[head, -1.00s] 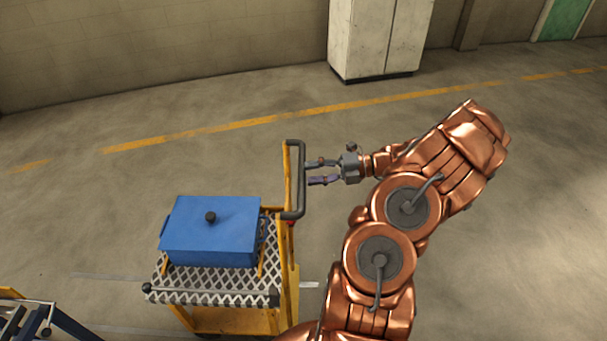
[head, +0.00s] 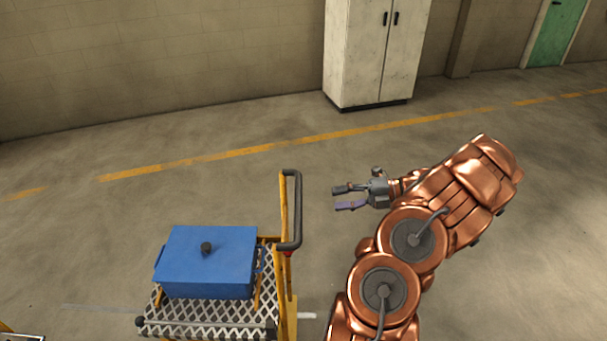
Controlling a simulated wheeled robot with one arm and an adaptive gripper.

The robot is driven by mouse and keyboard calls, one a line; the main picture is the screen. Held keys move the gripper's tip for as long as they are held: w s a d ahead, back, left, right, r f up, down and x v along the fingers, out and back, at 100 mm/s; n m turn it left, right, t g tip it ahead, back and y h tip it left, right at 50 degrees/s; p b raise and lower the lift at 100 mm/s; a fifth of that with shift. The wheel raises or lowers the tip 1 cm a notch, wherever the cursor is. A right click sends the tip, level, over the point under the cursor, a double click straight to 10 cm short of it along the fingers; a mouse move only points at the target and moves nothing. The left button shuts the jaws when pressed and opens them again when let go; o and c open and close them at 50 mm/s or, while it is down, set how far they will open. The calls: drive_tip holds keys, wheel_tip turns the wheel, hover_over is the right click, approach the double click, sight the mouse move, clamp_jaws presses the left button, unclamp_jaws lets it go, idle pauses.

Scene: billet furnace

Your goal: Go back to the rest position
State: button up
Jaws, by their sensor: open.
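My gripper (head: 342,198) is in the middle of the head view, at the end of my copper-coloured arm. Its two fingers point left and stand apart, with nothing between them. It is to the right of the cart's dark handle (head: 297,210), with a clear gap between them. The yellow cart (head: 286,262) stands at lower left, and its lower part is cut off by the frame edge.
A blue lidded box (head: 222,258) with a black knob sits on the cart's mesh top (head: 178,318). A white cabinet (head: 365,55) stands against the back wall. A yellow line (head: 240,152) crosses the floor. The floor right of my arm is clear.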

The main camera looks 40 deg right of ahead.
drive_tip(key=shift+a, duration=0.1)
drive_tip(key=a+r+n+g+h, duration=0.1)
drive_tip(key=a+r+n+g, duration=0.25)
drive_tip(key=a+n, duration=0.45)
drive_tip(key=a+r+n+g, duration=0.2)
drive_tip(key=a+n+g, duration=0.3)
drive_tip(key=a, duration=0.5)
drive_tip(key=a+r+n+g+h, duration=0.1)
drive_tip(key=a+r+n+g, duration=0.2)
drive_tip(key=a+n, duration=0.55)
drive_tip(key=s+a+n+g+h, duration=0.2)
drive_tip(key=s+a+n+h, duration=0.3)
drive_tip(key=s+a+n, duration=0.5)
drive_tip(key=s+d+n+t+h, duration=0.1)
drive_tip(key=s+d+n+h, duration=0.2)
drive_tip(key=s+n, duration=0.6)
drive_tip(key=n+h, duration=0.2)
drive_tip(key=n, duration=0.1)
drive_tip(key=shift+d+f+n, duration=0.2)
drive_tip(key=shift+f+n, duration=0.15)
drive_tip(key=shift+f, duration=0.05)
drive_tip(key=shift+s, duration=0.1)
drive_tip(key=shift+c, duration=0.5)
